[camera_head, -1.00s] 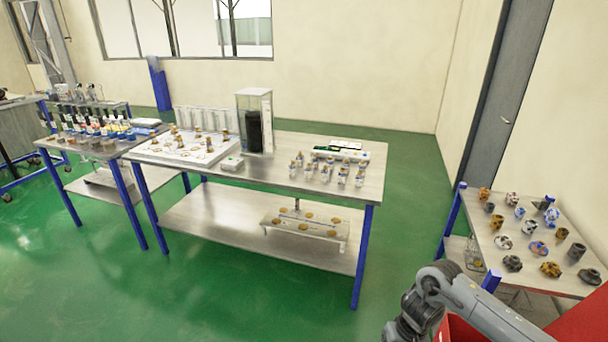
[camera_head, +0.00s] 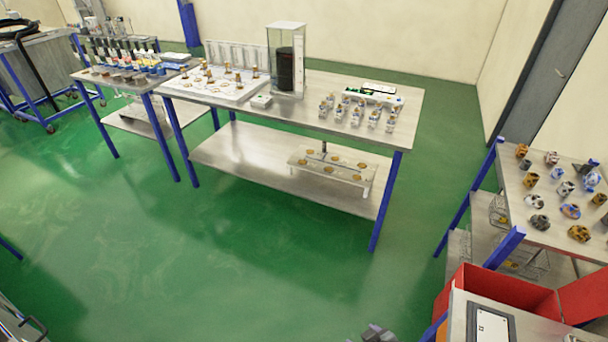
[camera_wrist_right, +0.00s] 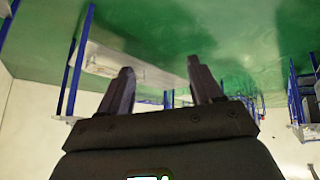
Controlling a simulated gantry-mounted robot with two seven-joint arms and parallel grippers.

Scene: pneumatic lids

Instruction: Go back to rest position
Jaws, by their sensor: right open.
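My right gripper (camera_wrist_right: 160,88) shows in the right wrist view with its two dark fingers spread apart and nothing between them. Green floor and blue table legs show beyond it, with the room upside down. In the head view a small dark part (camera_head: 375,334) at the bottom edge looks like a piece of my arm; no fingers show there. My left gripper is in neither view.
A metal table (camera_head: 240,116) holds a clear container (camera_head: 287,60) and several small bottles. A side table (camera_head: 520,205) at the right carries several mottled parts. A red bin (camera_head: 500,290) stands below it. The green floor (camera_head: 220,250) in front is clear.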

